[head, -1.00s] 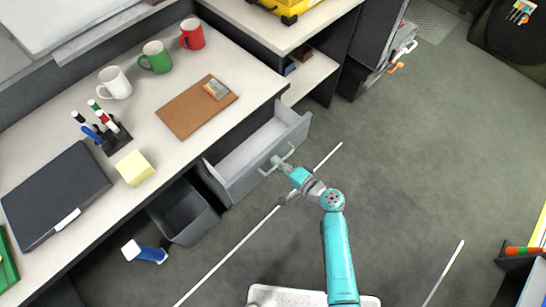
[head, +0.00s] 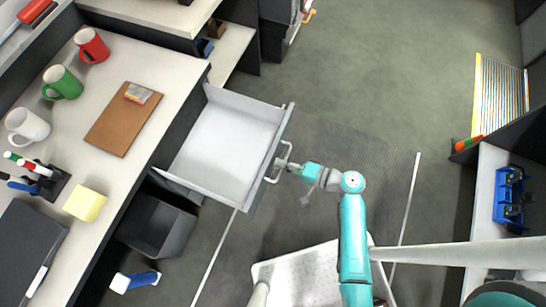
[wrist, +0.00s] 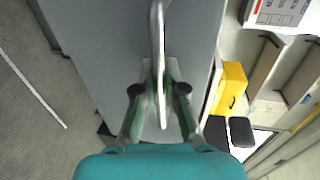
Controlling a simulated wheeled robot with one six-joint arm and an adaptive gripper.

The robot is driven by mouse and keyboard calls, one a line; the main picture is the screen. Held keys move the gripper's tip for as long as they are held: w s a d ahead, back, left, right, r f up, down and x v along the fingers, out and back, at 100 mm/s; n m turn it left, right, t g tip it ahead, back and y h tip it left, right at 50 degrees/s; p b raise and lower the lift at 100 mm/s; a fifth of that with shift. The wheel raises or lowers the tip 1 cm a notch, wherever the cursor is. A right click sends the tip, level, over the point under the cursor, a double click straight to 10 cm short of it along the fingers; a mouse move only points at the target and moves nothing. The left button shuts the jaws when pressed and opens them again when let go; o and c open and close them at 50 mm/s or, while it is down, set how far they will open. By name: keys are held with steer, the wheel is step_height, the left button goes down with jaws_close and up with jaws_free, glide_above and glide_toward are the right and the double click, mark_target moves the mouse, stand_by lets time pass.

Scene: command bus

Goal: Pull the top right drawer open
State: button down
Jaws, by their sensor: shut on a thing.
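The top right drawer (head: 222,146) stands well out from under the desk in the head view, and its light inside is empty. Its grey front also fills the middle of the wrist view (wrist: 100,40). The metal handle (head: 281,160) is on the drawer's front, and it shows in the wrist view (wrist: 157,30) between the fingers. My gripper (head: 290,166) is at the handle, and in the wrist view its fingers (wrist: 158,95) are closed around the bar.
The desk top (head: 150,75) holds a brown clipboard (head: 122,120), mugs, a pen holder and a yellow note block (head: 85,204). A dark bin (head: 158,224) stands below the desk, left of the drawer. Open floor (head: 370,100) lies to the right.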

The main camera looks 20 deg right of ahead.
steer(key=shift+s+d, duration=0.25)
steer(key=shift+d, duration=0.05)
steer(key=c, duration=1.2)
jaws_free()
steer(key=shift+d, duration=0.1)
steer(key=shift+v, duration=5.9)
